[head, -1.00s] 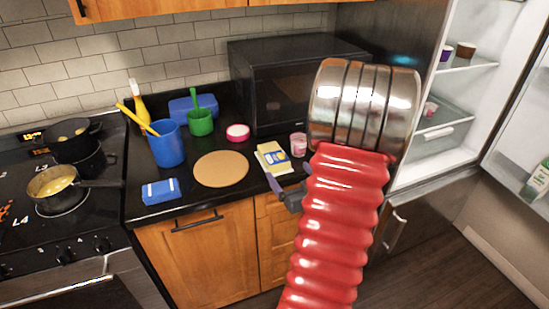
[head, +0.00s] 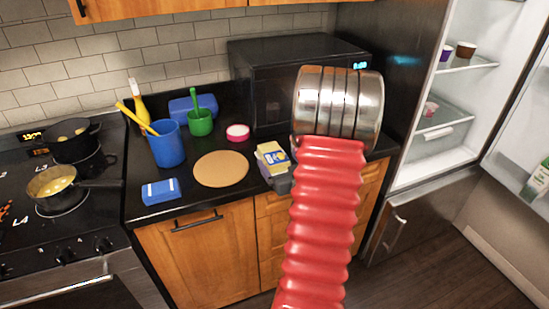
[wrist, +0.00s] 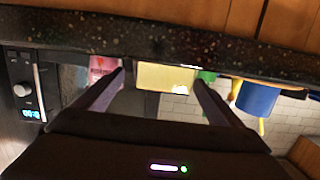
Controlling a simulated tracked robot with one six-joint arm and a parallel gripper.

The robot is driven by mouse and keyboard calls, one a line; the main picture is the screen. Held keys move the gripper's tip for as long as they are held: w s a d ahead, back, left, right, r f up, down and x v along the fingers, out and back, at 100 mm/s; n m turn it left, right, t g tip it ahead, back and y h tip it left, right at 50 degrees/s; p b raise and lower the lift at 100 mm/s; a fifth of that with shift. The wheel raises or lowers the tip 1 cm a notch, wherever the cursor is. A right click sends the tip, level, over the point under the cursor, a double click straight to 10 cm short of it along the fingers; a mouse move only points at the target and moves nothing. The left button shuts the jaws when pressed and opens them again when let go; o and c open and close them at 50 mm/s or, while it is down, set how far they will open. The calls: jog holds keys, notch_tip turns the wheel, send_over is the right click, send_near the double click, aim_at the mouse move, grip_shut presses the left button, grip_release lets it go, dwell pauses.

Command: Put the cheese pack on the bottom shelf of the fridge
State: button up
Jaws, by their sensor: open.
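The cheese pack (head: 268,152), pale yellow with a blue and white label, is on the black counter in front of the microwave. My gripper (head: 281,183) is at the counter's front edge, just by the pack, partly hidden by my arm in the head view. In the wrist view the gripper (wrist: 160,80) is open, and the yellow pack (wrist: 165,77) shows between its fingers; I cannot tell if they touch it. The fridge (head: 425,165) stands open at right. Its lower glass shelf (head: 452,118) holds a small pinkish cup, with a clear compartment below.
The microwave (head: 270,80) is behind the pack. A round board (head: 221,169), blue container (head: 166,145), green cup (head: 200,122) and blue sponge-like block (head: 161,191) are to the left. The open fridge door (head: 520,150) is at far right.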

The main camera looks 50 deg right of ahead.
aim_at(274, 152)
jog(key=shift+x, duration=2.55)
jog(key=shift+w+a, duration=0.1)
jog(key=shift+a, duration=0.05)
jog(key=shift+c, duration=0.5)
jog(key=shift+r, duration=0.1)
jog(key=c, duration=1.4)
jog(key=shift+c, duration=0.2)
jog(key=shift+r, duration=5)
